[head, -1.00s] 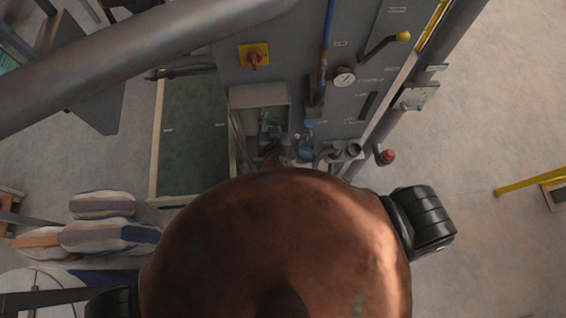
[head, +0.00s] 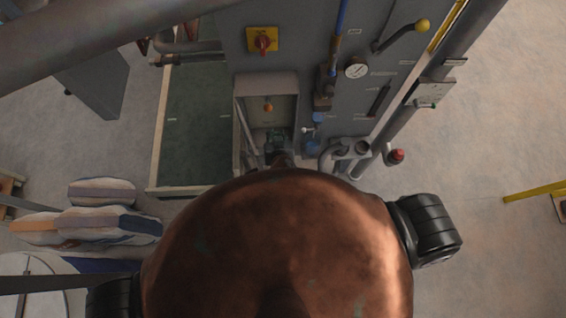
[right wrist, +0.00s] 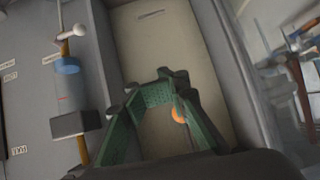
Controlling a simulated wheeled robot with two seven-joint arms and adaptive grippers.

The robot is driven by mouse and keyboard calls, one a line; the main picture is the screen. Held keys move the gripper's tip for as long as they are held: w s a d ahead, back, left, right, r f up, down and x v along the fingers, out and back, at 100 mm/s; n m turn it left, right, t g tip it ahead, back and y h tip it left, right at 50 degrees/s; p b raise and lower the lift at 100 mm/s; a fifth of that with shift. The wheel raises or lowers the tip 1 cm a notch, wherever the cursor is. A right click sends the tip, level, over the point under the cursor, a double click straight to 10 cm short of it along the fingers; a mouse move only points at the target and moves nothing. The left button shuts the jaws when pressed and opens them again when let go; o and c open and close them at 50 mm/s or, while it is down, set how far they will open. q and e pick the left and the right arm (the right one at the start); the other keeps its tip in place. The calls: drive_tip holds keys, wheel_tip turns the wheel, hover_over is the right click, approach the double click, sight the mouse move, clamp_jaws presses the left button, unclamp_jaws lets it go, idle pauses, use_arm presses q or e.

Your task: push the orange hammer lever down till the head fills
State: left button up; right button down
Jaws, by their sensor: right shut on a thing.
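The orange hammer lever shows as a small orange knob (head: 268,106) inside a grey open-fronted recess (head: 266,82) of the machine. Its shaft and the filling head are not clearly seen. My right gripper (head: 278,137) is at the lower part of the recess, below the knob in the picture. In the right wrist view, the green fingers of my right gripper (right wrist: 165,82) are brought together at the tips, and the orange knob (right wrist: 180,115) shows by the right finger. What lies between the pads is hidden. My left gripper is not in view.
Right of the recess are a blue-collared valve (head: 318,118), a gauge (head: 357,69) and a yellow-knobbed handle (head: 421,26). A red rotary switch (head: 263,41) is above. Filled sacks (head: 88,226) lie at left. A red button (head: 396,156) sticks out at right, with open floor beyond.

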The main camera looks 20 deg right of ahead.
drive_tip(key=s+f+n+g+b, duration=0.1)
drive_tip(key=f+b, duration=0.1)
drive_tip(key=f, duration=0.6)
drive_tip(key=s+d+f+n+g+b, duration=0.1)
drive_tip(key=f+b, duration=0.2)
drive_tip(key=f, duration=0.6)
drive_tip(key=s+d+f+y+b, duration=0.1)
drive_tip(key=f+b, duration=0.1)
drive_tip(key=f, duration=0.6)
drive_tip(key=shift+s+d+f+n+g+b, duration=0.2)
drive_tip(key=shift+s+f+n+g+b, duration=0.1)
drive_tip(key=shift+n+g, duration=0.1)
